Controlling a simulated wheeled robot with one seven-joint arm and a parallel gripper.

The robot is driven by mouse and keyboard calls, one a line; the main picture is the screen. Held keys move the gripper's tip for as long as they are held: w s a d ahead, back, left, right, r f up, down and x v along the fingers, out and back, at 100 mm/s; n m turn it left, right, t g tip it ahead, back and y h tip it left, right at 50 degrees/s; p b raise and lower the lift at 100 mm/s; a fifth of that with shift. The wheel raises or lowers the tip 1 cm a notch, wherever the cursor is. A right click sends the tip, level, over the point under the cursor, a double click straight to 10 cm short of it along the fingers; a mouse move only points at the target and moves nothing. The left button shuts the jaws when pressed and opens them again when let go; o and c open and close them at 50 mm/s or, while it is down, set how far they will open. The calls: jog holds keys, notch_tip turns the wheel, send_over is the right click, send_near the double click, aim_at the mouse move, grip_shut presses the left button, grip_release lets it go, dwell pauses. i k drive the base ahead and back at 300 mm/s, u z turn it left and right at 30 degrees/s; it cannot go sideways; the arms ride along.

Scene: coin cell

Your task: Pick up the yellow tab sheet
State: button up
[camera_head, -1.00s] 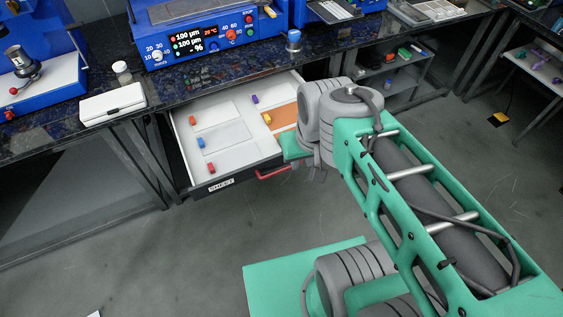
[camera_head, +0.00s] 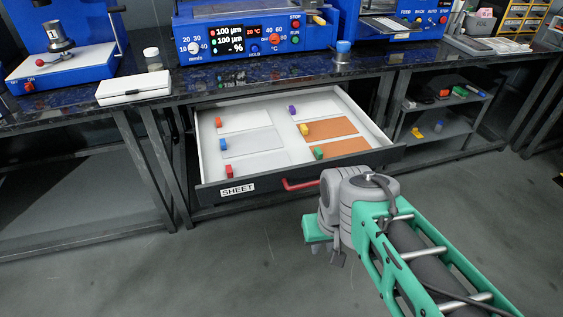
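The yellow tab sheet (camera_head: 332,127) is a copper-orange rectangle lying flat in the right column of the open drawer (camera_head: 357,165). Its yellow tab (camera_head: 304,130) stands at its left end. A similar copper sheet with a green tab (camera_head: 318,153) lies just in front of it, and a paler sheet with a purple tab (camera_head: 292,110) lies behind. My gripper (camera_head: 338,258) hangs in front of and below the drawer, apart from the sheets. Its fingers are small, dark and partly hidden by my wrist, so their opening cannot be made out.
The drawer's left column holds sheets with orange (camera_head: 218,121), blue (camera_head: 223,144) and red (camera_head: 229,170) tabs. A red handle (camera_head: 300,185) juts from the drawer front. The bench edge (camera_head: 280,85) overhangs the drawer's back. Floor in front is clear.

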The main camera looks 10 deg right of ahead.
aim_at(313, 131)
jog(key=u, duration=1.35)
jog(key=i, duration=0.4)
jog(key=z, duration=1.55)
